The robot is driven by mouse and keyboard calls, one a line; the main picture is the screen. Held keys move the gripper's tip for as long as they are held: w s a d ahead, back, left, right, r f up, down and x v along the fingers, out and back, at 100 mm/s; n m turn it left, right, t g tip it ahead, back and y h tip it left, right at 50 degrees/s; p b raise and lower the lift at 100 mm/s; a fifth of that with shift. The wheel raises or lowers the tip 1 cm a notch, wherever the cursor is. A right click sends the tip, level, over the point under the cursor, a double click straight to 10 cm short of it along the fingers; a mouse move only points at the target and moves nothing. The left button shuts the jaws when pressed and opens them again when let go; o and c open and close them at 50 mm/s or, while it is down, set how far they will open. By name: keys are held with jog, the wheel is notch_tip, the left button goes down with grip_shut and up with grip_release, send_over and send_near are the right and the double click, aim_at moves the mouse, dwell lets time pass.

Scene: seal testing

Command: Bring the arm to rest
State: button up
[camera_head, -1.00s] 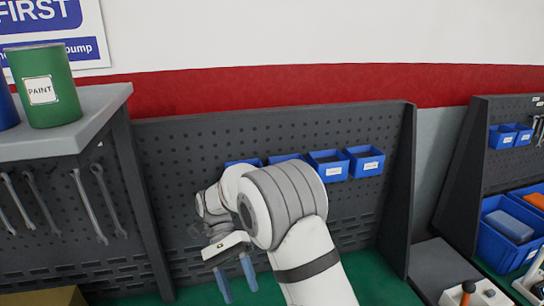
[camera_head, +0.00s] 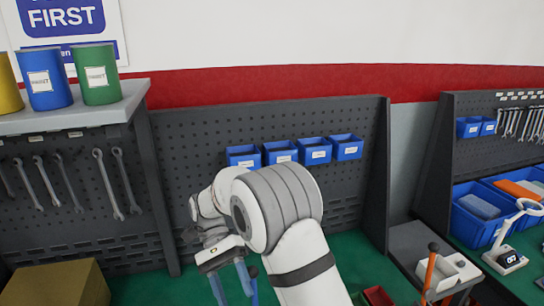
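My arm is folded in the middle of the picture, in front of the pegboard. My gripper (camera_head: 235,289) hangs at its end, pointing down over the green bench top (camera_head: 160,291). Its two blue fingers stand apart, so it is open. I see nothing between them. The fingertips are close to the bottom edge of the picture, and I cannot tell their height above the bench.
The pegboard (camera_head: 280,121) carries several small blue bins (camera_head: 347,148). On the left are a shelf (camera_head: 75,117) with paint cans (camera_head: 97,75), hanging wrenches (camera_head: 108,185) and a cardboard box (camera_head: 58,284). An orange-handled tool (camera_head: 430,270) and a white device (camera_head: 506,257) stand at right.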

jog(key=s+d+t+y+b, duration=0.2)
jog(key=s+d+t, duration=0.1)
jog(key=d, duration=0.4)
jog(key=s+d+n+t+y+b, duration=0.1)
jog(key=s+d+t+b, duration=0.2)
jog(key=d+t, duration=0.2)
jog(key=s+d+n+t+y+b, duration=0.1)
jog(key=d+t, duration=0.4)
jog(key=d, duration=0.5)
jog(key=shift+s+d+f+y+b, duration=0.25)
jog(key=shift+s+d+y+b, duration=0.15)
jog(key=shift+s+y+b, duration=0.55)
jog(key=shift+s+d+f+n+t+h, duration=0.15)
jog(key=shift+s+d+t, duration=0.05)
jog(key=shift+s+t, duration=0.15)
jog(key=shift+s+d+f+n+t+h, duration=0.1)
jog(key=shift+s+d+f+n+t, duration=0.05)
jog(key=shift+s+t, duration=0.15)
jog(key=shift+c, duration=0.3)
